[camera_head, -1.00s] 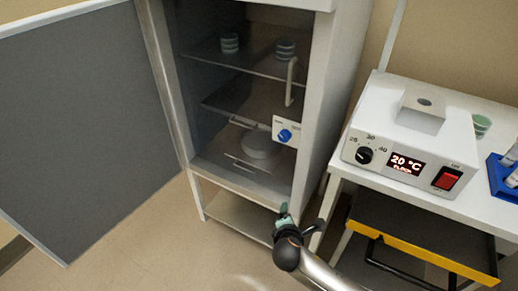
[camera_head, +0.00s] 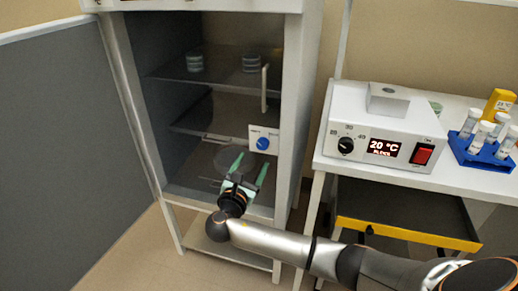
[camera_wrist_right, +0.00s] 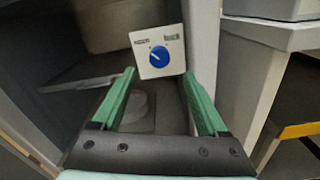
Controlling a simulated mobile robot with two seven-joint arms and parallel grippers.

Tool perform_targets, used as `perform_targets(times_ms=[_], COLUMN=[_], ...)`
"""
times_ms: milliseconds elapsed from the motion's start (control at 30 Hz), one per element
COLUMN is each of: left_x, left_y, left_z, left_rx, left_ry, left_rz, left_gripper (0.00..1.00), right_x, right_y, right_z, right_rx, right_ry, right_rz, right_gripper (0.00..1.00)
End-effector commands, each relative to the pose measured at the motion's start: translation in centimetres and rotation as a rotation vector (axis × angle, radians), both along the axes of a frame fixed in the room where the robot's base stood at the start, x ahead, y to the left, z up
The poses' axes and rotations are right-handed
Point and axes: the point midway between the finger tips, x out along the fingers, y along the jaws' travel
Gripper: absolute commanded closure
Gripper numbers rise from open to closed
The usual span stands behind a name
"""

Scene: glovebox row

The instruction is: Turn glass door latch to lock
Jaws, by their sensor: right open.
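The latch is a blue knob (camera_head: 263,143) on a small white plate (camera_head: 257,131) at the lower right of the glass door, below a vertical handle (camera_head: 264,88). In the right wrist view the blue knob (camera_wrist_right: 159,56) shows a pale pointer line, tilted toward the upper left. The plate carries two small labels, too blurred to read surely. My right gripper (camera_head: 247,170) is open and empty, in front of and just below the knob. In the wrist view its green fingers (camera_wrist_right: 160,95) stand apart, with the knob beyond them. My left gripper is out of view.
A large grey outer door (camera_head: 60,140) stands swung open on the left. Shelves behind the glass hold stacked dishes (camera_head: 195,61). On the right, a table bears a heater box (camera_head: 378,125) and a blue tube rack (camera_head: 475,155). A yellow-edged drawer (camera_head: 405,233) sits below.

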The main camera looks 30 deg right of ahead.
Motion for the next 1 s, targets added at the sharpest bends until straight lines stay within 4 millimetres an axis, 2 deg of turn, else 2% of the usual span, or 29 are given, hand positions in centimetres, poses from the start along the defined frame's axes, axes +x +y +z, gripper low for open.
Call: perform_targets(times_ms=[200,433,600,867,1000], left_x=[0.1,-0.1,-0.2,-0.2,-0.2], left_y=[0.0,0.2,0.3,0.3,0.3], left_z=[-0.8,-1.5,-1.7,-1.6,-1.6], left_rx=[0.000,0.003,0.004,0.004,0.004], left_ry=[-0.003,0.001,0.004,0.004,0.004], left_rz=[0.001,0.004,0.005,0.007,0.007], left_gripper=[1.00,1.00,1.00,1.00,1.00], right_x=[3.0,5.4,6.1,6.2,6.2], right_y=[-3.7,-6.3,-7.2,-7.3,-7.3], right_z=[-0.1,-0.2,-0.1,-0.1,-0.1], right_rx=[-0.001,0.002,0.004,0.004,0.004], right_ry=[-0.002,-0.001,-0.001,0.000,0.000], right_rz=[-0.004,-0.002,0.000,0.001,0.001], right_gripper=[0.24,0.24,0.24,0.24,0.36])
